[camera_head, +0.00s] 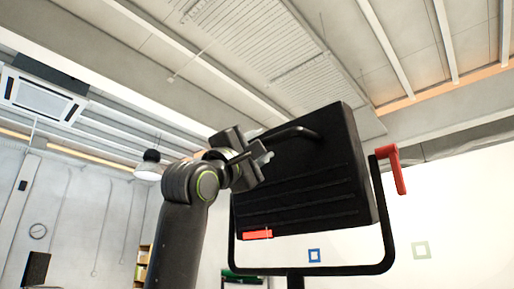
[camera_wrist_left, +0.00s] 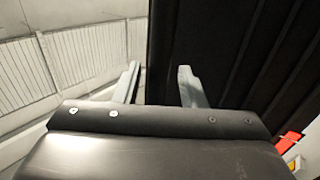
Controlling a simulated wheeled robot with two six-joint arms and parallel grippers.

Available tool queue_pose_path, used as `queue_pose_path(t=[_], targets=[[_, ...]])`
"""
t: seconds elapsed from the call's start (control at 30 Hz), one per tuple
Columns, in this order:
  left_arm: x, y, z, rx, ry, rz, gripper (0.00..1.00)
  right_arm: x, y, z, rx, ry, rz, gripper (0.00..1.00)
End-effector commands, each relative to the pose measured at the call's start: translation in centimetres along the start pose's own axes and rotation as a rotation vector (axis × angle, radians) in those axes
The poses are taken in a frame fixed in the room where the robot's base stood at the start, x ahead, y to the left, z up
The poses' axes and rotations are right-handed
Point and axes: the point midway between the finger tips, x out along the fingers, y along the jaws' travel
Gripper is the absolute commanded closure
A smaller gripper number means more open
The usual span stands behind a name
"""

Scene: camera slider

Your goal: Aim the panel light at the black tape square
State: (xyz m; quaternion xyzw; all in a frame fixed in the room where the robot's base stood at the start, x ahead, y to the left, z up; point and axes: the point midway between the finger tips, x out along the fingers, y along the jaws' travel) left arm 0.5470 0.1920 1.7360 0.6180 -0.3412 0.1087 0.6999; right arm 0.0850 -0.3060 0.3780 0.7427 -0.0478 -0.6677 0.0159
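The panel light (camera_head: 305,185) is a large black ribbed box tilted in a black U-shaped yoke (camera_head: 388,235). I see its back, with a black curved handle (camera_head: 298,132) at the upper left. It also fills the right of the left wrist view (camera_wrist_left: 245,60). My left gripper (camera_head: 264,145) is at the handle's left end. Its pale fingers stand apart in the left wrist view (camera_wrist_left: 158,80). I cannot tell whether the handle lies between them. No black tape square shows. My right gripper is not in view.
A red lever (camera_head: 397,170) is at the yoke's right top, and a red piece (camera_head: 257,234) at the panel's lower left. A lamp (camera_head: 149,167) hangs at left.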

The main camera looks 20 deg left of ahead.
Motion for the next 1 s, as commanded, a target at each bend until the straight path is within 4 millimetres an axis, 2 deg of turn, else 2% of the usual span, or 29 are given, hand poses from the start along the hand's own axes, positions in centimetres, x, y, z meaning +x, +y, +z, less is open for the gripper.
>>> queue_pose_path(t=[0.13,0.23,0.7,0.83,1.0], targets=[[-0.8,-0.1,0.0,0.001,0.000,0.002,0.63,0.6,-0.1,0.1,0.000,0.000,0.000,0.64],[-2.3,-0.2,0.0,0.002,0.000,0.004,0.63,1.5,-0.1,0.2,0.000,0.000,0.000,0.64],[-13.4,-0.4,-0.1,0.004,0.002,0.003,0.63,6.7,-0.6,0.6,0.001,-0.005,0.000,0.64],[-15.6,-0.3,-0.1,0.003,0.001,0.002,0.63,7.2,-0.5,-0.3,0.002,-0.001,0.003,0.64],[-17.1,-0.2,0.0,0.001,0.000,0.001,0.63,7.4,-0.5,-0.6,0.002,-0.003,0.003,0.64]])
